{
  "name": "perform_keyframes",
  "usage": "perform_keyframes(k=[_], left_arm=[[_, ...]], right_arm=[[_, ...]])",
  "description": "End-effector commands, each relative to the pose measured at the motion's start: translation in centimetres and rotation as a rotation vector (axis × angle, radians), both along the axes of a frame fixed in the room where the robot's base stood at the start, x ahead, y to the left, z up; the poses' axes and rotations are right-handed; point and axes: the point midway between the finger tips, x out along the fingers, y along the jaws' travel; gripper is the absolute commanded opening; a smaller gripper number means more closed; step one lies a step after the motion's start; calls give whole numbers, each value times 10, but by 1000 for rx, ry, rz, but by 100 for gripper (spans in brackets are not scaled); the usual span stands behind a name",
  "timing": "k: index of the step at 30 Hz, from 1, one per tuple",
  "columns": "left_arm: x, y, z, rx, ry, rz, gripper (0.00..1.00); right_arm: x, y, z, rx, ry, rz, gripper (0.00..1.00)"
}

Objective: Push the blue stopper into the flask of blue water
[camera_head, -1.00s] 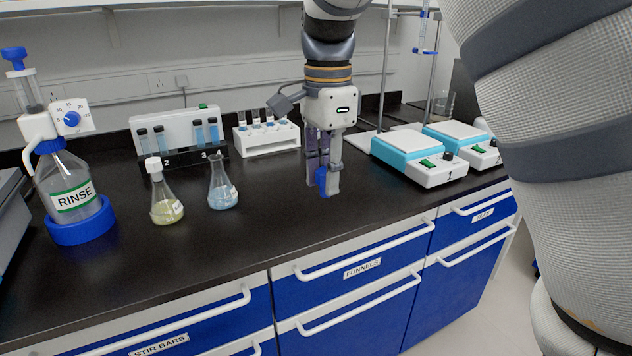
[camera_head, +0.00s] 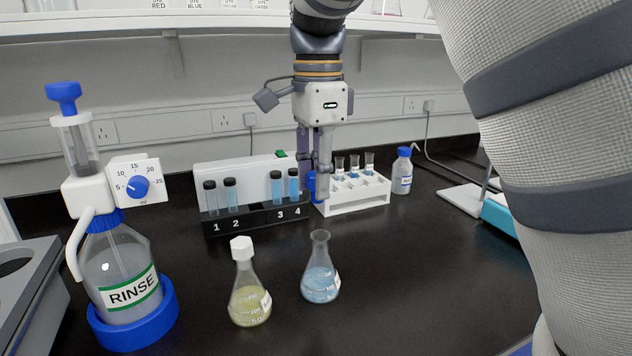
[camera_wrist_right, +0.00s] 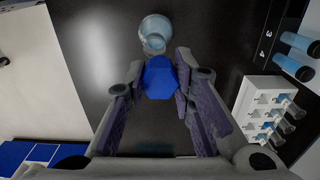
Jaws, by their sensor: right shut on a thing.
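The flask of blue water (camera_head: 321,272) stands open and upright on the black bench, in the middle foreground of the head view. My right gripper (camera_head: 314,186) is shut on the blue stopper (camera_head: 310,187) and holds it above the bench, behind the flask in the picture. In the right wrist view the blue stopper (camera_wrist_right: 160,77) sits between the fingertips, and the flask (camera_wrist_right: 154,32) shows just beyond it, its mouth apart from or partly hidden by the stopper. The fingers hide part of the stopper. My left gripper is out of view.
A flask of yellow liquid (camera_head: 249,290) with a white stopper stands left of the blue one. The rinse bottle (camera_head: 125,275) is further left. A vial rack (camera_head: 255,221) and a white tube rack (camera_head: 352,200) stand behind. Bench right of the flask is clear.

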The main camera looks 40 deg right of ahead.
Motion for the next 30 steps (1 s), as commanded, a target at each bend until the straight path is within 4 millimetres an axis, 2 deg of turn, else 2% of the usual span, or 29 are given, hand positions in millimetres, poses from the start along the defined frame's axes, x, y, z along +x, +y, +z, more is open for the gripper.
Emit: perform_keyframes(k=[15,30], left_arm=[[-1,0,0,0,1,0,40],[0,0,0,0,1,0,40]], right_arm=[[0,0,-49,0,1,0,14],[0,0,-53,0,-1,1,14]])
